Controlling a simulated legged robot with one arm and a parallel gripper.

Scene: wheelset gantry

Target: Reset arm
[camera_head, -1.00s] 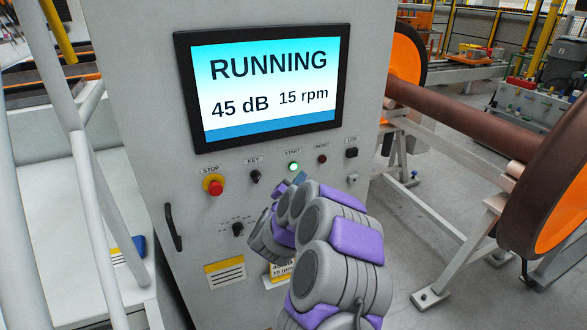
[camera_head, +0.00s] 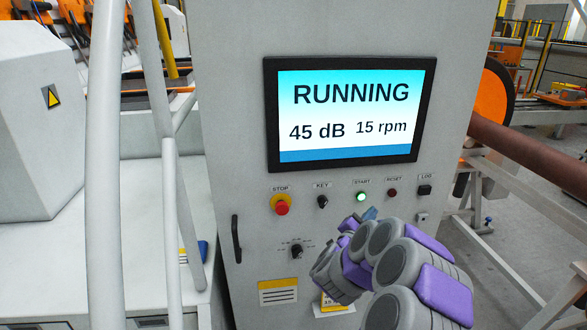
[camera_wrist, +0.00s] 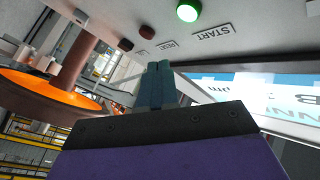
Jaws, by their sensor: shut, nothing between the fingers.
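My arm reaches up from the lower right in the head view, with grey and purple links. My gripper (camera_head: 368,214) is at its far end, just below the lit green START button (camera_head: 361,197) in the picture. In the wrist view my gripper (camera_wrist: 154,72) shows its narrow blue-grey fingers together and empty. The START button (camera_wrist: 188,11) glows green above them, apart from the fingertips. The control cabinet (camera_head: 235,110) carries a screen (camera_head: 350,112) reading RUNNING, 45 dB and 15 rpm.
A red STOP button (camera_head: 281,207), a key switch (camera_head: 322,201) and a RESET button (camera_head: 392,193) line the panel. A cabinet handle (camera_head: 236,238) is at left. White rails (camera_head: 104,160) stand further left. A brown axle (camera_head: 525,155) with an orange wheel (camera_head: 493,92) is at right.

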